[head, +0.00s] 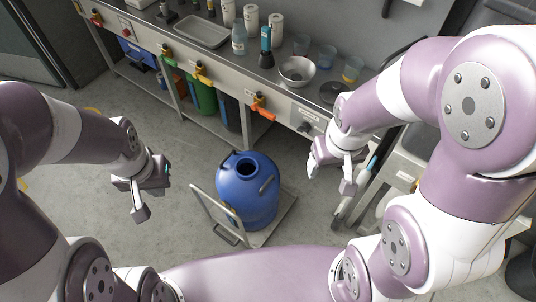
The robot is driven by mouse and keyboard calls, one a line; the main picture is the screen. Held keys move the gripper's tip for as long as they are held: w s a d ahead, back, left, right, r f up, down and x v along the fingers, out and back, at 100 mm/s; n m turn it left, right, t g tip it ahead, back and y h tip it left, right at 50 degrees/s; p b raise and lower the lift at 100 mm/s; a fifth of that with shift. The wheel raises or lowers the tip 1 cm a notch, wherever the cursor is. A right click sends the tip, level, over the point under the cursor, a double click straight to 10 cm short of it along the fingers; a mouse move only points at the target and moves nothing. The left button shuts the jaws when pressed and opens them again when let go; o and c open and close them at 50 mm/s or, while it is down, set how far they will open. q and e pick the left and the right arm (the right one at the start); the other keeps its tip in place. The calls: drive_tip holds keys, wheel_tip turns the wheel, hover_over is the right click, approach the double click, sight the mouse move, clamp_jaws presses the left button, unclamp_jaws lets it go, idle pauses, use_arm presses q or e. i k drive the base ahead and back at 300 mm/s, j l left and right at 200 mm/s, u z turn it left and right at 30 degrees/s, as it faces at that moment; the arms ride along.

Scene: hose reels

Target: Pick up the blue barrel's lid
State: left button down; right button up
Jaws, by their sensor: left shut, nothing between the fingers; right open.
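The blue barrel (240,205) stands upright on a low wheeled platform (282,215) on the floor, at the middle of the head view. My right gripper (330,176) is open and empty, right of the barrel.
A steel counter (203,62) runs along the back, with a tray (194,32), a metal bowl (297,70), bottles and cups. Coloured hose nozzles hang along its front edge. A green bin (202,94) stands below. Grey floor (100,195) left of the barrel is clear.

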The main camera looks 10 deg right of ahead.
sight(329, 92)
drive_tip(key=i+l+u, duration=0.15)
drive_tip(key=l+u, duration=0.25)
drive_tip(key=l, duration=0.3)
drive_tip(key=l+u, duration=0.4)
drive_tip(key=l, duration=0.3)
